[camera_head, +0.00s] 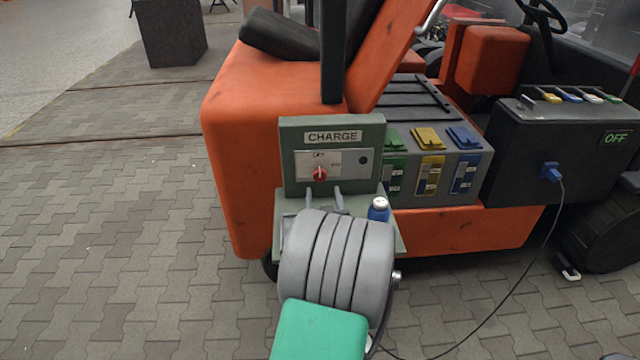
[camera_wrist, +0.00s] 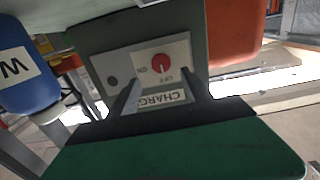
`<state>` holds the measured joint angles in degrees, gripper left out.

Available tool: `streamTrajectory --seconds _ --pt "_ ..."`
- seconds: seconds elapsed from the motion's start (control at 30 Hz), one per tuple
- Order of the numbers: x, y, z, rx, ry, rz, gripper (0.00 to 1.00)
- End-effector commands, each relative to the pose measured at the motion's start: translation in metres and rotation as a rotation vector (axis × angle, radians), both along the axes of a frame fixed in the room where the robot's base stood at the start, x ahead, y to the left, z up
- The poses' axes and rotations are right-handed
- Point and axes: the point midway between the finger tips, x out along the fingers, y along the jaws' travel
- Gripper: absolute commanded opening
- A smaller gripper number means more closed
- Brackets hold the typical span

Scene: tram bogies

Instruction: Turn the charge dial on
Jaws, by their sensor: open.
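The charge dial (camera_head: 319,173) is a small red round knob on a light plate of the green-grey CHARGE panel (camera_head: 290,160). OFF is marked above it and ON to its right. Its pointer seems to face OFF, but it is small. In the wrist view, the dial (camera_wrist: 161,64) appears upside down, with its labels. My gripper (camera_head: 324,190) is open and empty, its two fingers just below and in front of the dial, apart from it. In the wrist view, my gripper (camera_wrist: 164,86) has its fingertips on either side below the dial.
A blue bottle (camera_head: 378,211) with a white cap stands right of my gripper; it looms at left in the wrist view (camera_wrist: 22,75). Boxes with green, yellow and blue latches (camera_head: 430,165) and a black OFF unit (camera_head: 540,160) with a cable sit further right.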

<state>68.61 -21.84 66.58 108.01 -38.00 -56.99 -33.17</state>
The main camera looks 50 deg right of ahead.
Motion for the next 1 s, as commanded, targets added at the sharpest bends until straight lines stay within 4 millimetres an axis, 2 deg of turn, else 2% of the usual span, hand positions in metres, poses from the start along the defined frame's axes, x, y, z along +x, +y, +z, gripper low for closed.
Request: streamTrajectory --seconds 0.2,0.4,0.7,1.0 --pt "0.026 -0.025 0.003 0.002 0.002 0.007 0.57" --pt "0.044 -0.046 0.001 0.002 0.003 0.006 0.57" --pt "0.048 -0.05 0.0 0.002 0.001 0.005 0.57" --pt "0.048 -0.05 0.001 0.001 0.001 0.006 0.34"
